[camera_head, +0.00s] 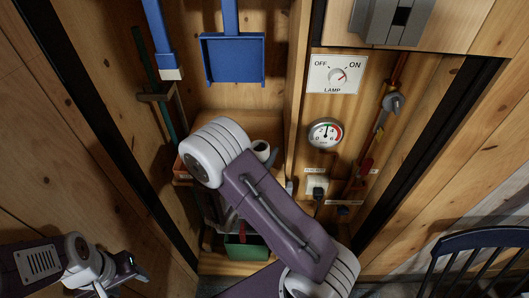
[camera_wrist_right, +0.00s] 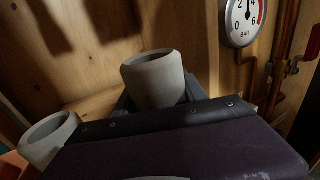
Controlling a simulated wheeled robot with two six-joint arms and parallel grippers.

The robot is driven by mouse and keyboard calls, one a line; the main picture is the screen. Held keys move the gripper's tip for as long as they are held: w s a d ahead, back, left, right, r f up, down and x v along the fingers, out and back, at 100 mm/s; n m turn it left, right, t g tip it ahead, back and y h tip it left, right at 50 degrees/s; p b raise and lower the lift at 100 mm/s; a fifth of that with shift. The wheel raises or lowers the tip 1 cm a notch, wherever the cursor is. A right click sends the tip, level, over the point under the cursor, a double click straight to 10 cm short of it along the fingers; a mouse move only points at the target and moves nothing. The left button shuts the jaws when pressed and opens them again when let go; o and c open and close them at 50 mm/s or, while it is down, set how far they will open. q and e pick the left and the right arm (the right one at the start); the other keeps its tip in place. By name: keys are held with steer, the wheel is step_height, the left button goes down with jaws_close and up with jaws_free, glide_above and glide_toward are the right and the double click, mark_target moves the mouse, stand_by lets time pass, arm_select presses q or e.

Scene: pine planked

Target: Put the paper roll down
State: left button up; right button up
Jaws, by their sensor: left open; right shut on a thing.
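A pale grey paper roll (camera_wrist_right: 155,82) shows in the right wrist view, hollow end up and slightly tilted. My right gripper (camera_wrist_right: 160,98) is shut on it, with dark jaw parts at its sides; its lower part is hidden. A second, similar roll (camera_wrist_right: 46,140) stands to its left. In the head view one pale roll (camera_head: 261,148) shows beside my right wrist, which hides the gripper; I cannot tell which roll it is. Whether the held roll touches the shelf is hidden. My left gripper (camera_head: 128,275) is open and empty at the lower left.
A wooden cabinet surrounds the right arm. A blue dustpan (camera_head: 233,58) and blue brush (camera_head: 162,45) hang at the back. A gauge (camera_head: 325,133), lamp switch (camera_head: 337,75) and pipes line the right side. A green box (camera_head: 245,250) sits low; a blue chair (camera_head: 478,242) stands right.

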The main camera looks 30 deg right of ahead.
steer(key=shift+x, duration=1.15)
steer(key=shift+f, duration=1.8)
steer(key=shift+s+a+f+b, duration=0.1)
steer(key=shift+b, duration=0.2)
steer(key=o, duration=1.4)
